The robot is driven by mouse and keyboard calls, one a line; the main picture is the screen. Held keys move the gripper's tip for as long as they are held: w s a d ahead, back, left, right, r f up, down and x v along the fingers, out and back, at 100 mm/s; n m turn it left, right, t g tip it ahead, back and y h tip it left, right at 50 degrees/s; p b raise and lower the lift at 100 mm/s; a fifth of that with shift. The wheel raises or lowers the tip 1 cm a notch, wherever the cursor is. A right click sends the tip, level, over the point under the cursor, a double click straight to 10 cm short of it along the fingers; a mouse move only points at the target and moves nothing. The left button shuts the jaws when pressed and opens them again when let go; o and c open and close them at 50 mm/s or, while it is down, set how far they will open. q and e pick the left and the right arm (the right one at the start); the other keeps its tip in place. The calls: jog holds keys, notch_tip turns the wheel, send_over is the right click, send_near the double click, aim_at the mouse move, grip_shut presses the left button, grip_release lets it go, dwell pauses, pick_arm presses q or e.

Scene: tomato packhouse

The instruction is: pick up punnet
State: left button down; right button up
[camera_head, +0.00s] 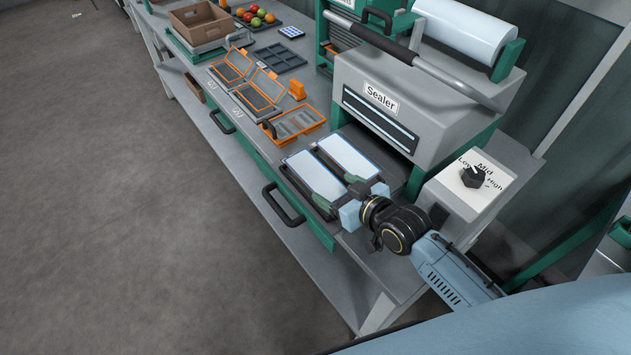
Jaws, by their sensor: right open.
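Two long containers with white, blue-edged tops, which look like the punnets, lie side by side in dark holders in front of the sealer. One is the left punnet (313,175), the other the right punnet (347,154). One finger is by the near end of the left punnet and the other by that of the right one. I cannot tell whether either finger touches a punnet. My left gripper is not in view.
The grey sealer (440,95) with its long bar handle stands behind the punnets. A dial box (482,185) is at its right. Orange-framed trays (297,123) lie to the left. A brown crate (200,20) is at the far left. A black drawer handle (281,205) juts from the front.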

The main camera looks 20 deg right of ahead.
aim_at(318, 179)
jog(key=x, duration=0.5)
jog(key=shift+a, duration=0.15)
jog(key=c, duration=0.7)
